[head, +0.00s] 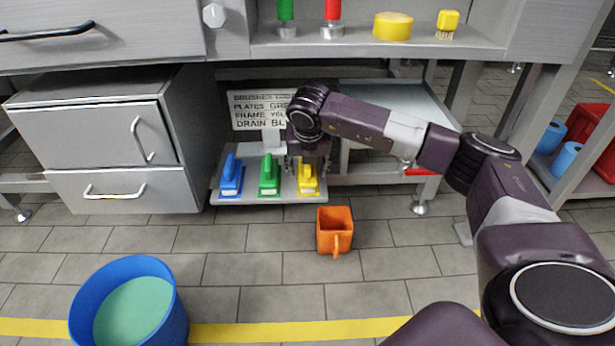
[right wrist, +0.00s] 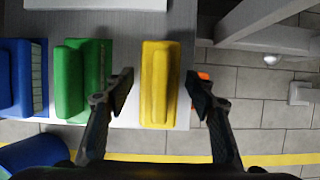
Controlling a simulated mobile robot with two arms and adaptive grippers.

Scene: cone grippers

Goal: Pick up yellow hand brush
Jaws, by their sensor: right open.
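The yellow hand brush (head: 308,181) lies on a low grey shelf, at the right end of a row of brushes. In the right wrist view the yellow hand brush (right wrist: 160,84) sits between the two fingers of my right gripper (right wrist: 160,88), with a gap on each side. My right gripper (head: 308,162) is open and above the brush, partly hiding its far end in the head view. The green brush (head: 269,176) is beside it, and the left finger is close to the green brush (right wrist: 82,80). My left gripper is not in view.
A blue brush (head: 231,177) lies left of the green one on the grey shelf (head: 250,197). A lettered sign (head: 262,108) stands behind. An orange container (head: 335,230) and a blue bucket (head: 130,305) stand on the tiled floor. A drawer cabinet (head: 110,150) is at left.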

